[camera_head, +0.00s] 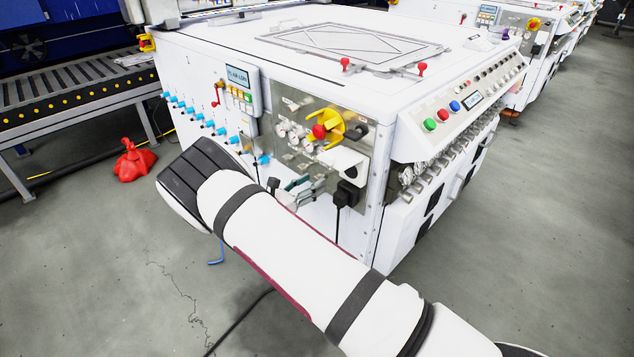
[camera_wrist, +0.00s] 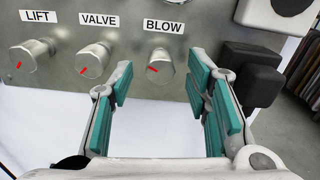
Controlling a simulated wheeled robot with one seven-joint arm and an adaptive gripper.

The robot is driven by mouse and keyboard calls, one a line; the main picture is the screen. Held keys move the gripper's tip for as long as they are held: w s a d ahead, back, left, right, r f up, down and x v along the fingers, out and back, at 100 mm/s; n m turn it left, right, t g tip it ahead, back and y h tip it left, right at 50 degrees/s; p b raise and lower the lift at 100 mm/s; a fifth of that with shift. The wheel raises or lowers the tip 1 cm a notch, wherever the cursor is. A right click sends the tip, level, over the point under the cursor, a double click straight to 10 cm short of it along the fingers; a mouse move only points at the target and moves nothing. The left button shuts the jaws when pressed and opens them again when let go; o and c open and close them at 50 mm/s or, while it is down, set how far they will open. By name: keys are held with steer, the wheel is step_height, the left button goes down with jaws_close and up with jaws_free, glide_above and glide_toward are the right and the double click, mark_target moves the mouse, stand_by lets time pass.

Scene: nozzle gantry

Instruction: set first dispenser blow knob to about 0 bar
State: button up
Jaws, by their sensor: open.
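The BLOW knob (camera_wrist: 161,66) is a metal knob below its BLOW label on the steel panel in the wrist view. Its red mark points left and slightly up. My gripper (camera_wrist: 160,82) has teal pads and is open. Its fingers stand on either side of the BLOW knob in the picture, with a gap on both sides; I cannot tell how far short of it the fingertips are. In the head view my gripper (camera_head: 299,186) is at the panel's lower part, where I cannot make out the BLOW knob.
The VALVE knob (camera_wrist: 92,60) is close left of my left finger, with the LIFT knob (camera_wrist: 32,60) further left. A black plug block (camera_wrist: 252,72) is close right of the right finger. A yellow and red switch (camera_head: 322,130) sits on the panel above.

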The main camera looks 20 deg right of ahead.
mark_target(315, 180)
steer(key=shift+x, duration=1.5)
jaws_close()
steer(key=n, duration=0.6)
steer(key=shift+n+p, duration=0.3)
steer(key=shift+p, duration=0.05)
steer(key=n, duration=0.3)
steer(key=shift+f+n+p, duration=0.1)
steer(key=shift+n+p, duration=0.2)
steer(key=shift+n, duration=1.7)
steer(key=shift+w+a, duration=0.1)
